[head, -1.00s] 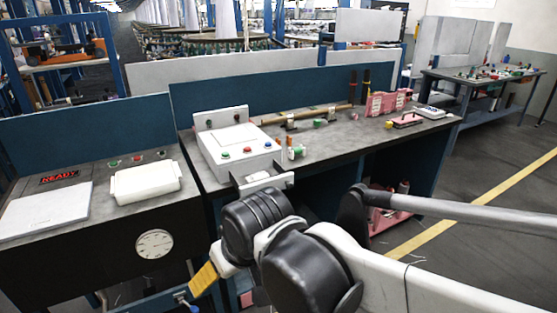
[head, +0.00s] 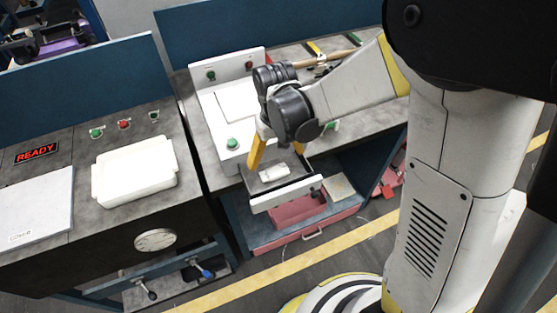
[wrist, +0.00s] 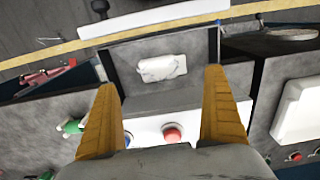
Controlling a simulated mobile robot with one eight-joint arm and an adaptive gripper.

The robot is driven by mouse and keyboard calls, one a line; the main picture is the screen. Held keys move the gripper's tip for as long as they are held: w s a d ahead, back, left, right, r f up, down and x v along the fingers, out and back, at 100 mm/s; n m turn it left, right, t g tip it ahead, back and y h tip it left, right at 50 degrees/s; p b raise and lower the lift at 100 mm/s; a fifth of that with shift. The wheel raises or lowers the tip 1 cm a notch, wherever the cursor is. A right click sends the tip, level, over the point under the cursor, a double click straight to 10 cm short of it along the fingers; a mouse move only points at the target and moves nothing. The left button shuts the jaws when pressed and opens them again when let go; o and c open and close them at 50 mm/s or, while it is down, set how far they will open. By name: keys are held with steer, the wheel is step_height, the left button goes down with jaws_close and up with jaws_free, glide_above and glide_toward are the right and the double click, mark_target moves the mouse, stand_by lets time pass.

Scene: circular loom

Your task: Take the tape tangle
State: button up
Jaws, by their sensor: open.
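The tape tangle appears as a small crumpled white bundle (head: 272,173) lying in a grey open tray (head: 290,190) that juts from the front of the white machine. In the wrist view the bundle (wrist: 162,68) lies on the tray's grey floor, beyond my fingertips and roughly centred between them. My gripper (wrist: 161,82) is open, with its two yellow fingers wide apart and nothing between them. In the head view my gripper (head: 276,160) hangs just above and behind the tray, apart from the bundle. My wrist hides part of the machine.
The tray's raised pale front lip (head: 286,194) and side walls surround the bundle. The white machine (head: 225,110) with buttons stands close behind. A white lidded box (head: 135,172) sits on the left bench. A red drawer (head: 305,225) is below the tray.

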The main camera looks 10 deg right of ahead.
mark_target(274, 171)
steer(key=f, duration=0.2)
steer(key=f+b, duration=0.1)
steer(key=f, duration=0.1)
steer(key=f+b, duration=0.1)
steer(key=f, duration=0.2)
steer(key=shift+a, duration=0.3)
steer(key=shift+r, duration=0.1)
steer(key=c, duration=1)
